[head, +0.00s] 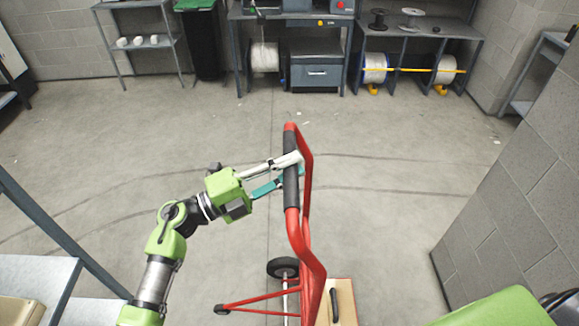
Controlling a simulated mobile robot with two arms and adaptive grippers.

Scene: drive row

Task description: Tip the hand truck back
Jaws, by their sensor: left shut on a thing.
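The red hand truck (307,255) stands in the lower middle of the head view, its handle reaching up the picture. The handle has a dark grip sleeve (291,195). A black wheel (283,267) shows low on its left side. My left gripper (291,169) is shut on the handle at the dark sleeve, one pale finger and one teal finger at it. A tan case (345,300) with a black handle is at the truck's lower right, partly cut off by the frame. My right gripper is out of view. I cannot tell how far the truck leans.
A grey block wall (520,205) stands close on the right. A metal shelf (35,270) is at the lower left. Benches with cable reels (375,68) and a dark bin (203,40) line the back. The concrete floor between is clear.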

